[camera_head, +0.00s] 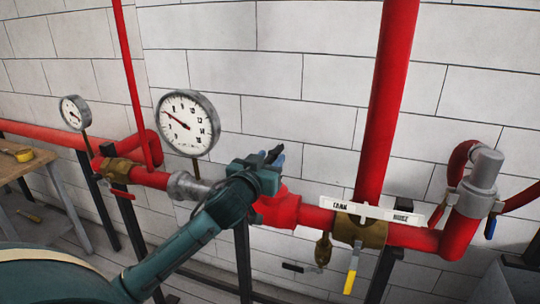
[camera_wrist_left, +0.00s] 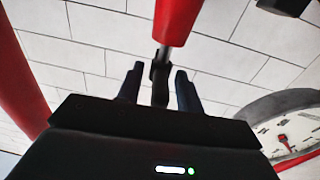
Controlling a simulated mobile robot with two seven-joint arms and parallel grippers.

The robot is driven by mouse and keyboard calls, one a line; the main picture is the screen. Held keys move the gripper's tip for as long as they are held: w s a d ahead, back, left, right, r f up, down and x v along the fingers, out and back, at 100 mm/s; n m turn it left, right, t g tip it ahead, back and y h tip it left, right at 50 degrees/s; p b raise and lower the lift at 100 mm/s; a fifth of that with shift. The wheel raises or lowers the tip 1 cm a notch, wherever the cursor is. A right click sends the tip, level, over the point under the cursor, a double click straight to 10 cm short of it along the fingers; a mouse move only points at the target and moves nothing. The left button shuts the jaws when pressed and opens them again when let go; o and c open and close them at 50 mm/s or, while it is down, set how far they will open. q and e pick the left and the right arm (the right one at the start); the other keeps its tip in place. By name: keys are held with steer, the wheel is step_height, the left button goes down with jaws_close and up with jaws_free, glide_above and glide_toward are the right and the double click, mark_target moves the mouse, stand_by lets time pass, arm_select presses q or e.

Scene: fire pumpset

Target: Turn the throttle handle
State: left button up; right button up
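My left gripper (camera_head: 272,158) is in front of the red pipe line, just above a red fitting (camera_head: 275,208). In the left wrist view its two dark fingers (camera_wrist_left: 159,88) stand apart. A dark upright piece (camera_wrist_left: 160,84) lies between them, under a grey rod and a red part (camera_wrist_left: 176,18). This looks like the throttle handle, but I cannot tell for sure. Gaps show on both sides of it, and I see no clear grip. In the head view the gripper hides this spot. My right gripper is not in view.
A large gauge (camera_head: 187,123) stands left of my gripper, and a smaller gauge (camera_head: 75,112) farther left. To the right are a brass valve (camera_head: 360,232) with a TANK/HOSE label, a yellow handle (camera_head: 350,281) and a vertical red pipe (camera_head: 388,95). A wooden table (camera_head: 22,168) is at far left.

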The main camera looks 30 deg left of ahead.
arm_select(q)
steer(key=shift+w, duration=0.4)
steer(key=shift+c, duration=0.2)
jaws_close()
